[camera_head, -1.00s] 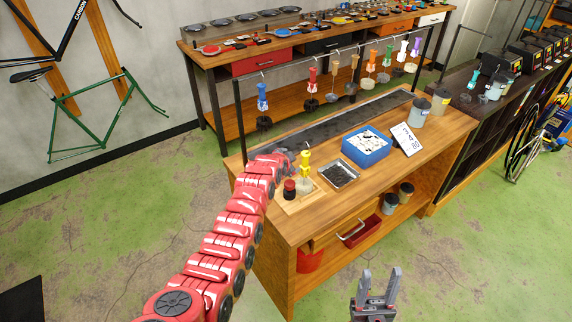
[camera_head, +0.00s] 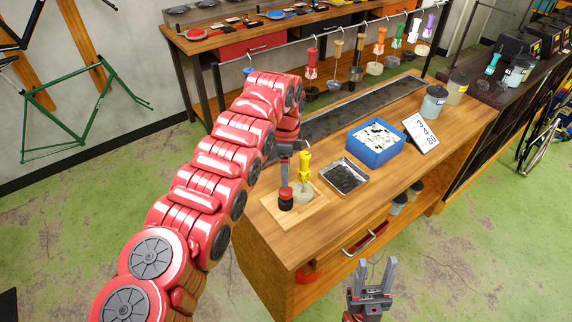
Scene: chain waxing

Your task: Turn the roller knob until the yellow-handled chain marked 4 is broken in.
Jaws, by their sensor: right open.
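The yellow-handled chain (camera_head: 304,168) stands upright on the wooden tray (camera_head: 268,206) at the near left of the bench; a number on it is too small to read. Just left of it is the roller knob (camera_head: 286,201), dark with a red top. My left gripper (camera_head: 284,178) points down directly over the knob, at or very near its top. The red arm hides part of that gripper, and its jaw opening does not show clearly. My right gripper (camera_head: 377,266) is open and empty, pointing up in front of the bench, away from the tray.
A metal tray of dark pieces (camera_head: 324,178) and a blue box (camera_head: 389,155) of pale pieces sit right of the wooden tray. A sign (camera_head: 408,124) and jars (camera_head: 433,106) stand beyond. Several coloured handles, including a red one (camera_head: 311,66), hang from a rail above the bench.

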